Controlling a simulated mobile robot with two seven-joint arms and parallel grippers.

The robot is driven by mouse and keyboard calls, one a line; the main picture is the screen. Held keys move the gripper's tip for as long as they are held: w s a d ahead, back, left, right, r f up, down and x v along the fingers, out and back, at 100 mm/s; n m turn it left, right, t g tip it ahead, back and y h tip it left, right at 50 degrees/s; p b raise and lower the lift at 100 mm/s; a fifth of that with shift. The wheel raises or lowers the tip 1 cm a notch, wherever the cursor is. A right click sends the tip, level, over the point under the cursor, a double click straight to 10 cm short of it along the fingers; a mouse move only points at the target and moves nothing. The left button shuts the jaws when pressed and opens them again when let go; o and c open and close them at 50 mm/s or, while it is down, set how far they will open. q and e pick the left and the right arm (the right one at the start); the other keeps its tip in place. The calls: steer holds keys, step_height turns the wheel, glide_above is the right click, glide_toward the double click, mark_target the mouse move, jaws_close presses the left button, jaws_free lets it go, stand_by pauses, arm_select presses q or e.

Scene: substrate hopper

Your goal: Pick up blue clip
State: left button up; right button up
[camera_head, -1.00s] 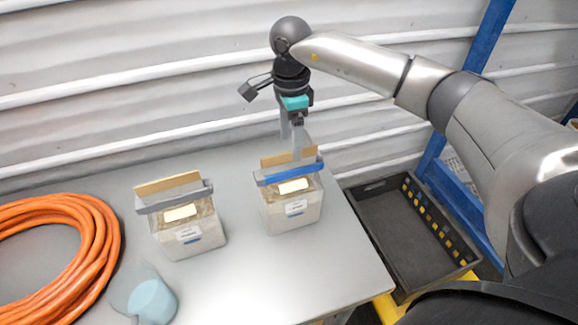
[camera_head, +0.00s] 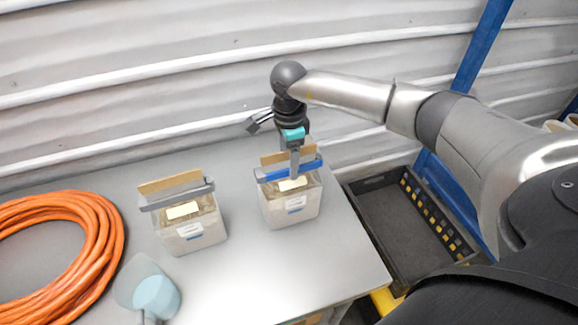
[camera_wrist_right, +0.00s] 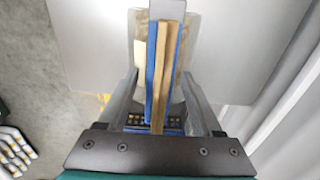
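The blue clip (camera_head: 289,171) lies across the top of the right bag (camera_head: 291,208), whose tan folded top edge sticks up behind it. In the right wrist view the blue clip (camera_wrist_right: 153,65) runs lengthwise beside the tan edge. My right gripper (camera_head: 294,165) points down over the clip. In the wrist view its two fingers (camera_wrist_right: 160,78) stand apart, one on each side of the clip, with gaps showing. It is open and holds nothing. The far fingertip is partly hidden in the head view. My left gripper is not in view.
A second bag (camera_head: 190,228) with a grey clip (camera_head: 177,195) stands to the left. An orange hose coil (camera_head: 100,235) and a light-blue scoop (camera_head: 155,296) lie on the grey table (camera_head: 245,285). A black crate (camera_head: 400,235) is beyond its right edge. A corrugated wall stands behind.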

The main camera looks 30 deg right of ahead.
jaws_close()
stand_by(0.3)
steer(key=shift+r, duration=0.15)
step_height(320, 180, up, 27)
steer(key=p, duration=0.3)
steer(key=shift+p, duration=0.4)
stand_by(0.8)
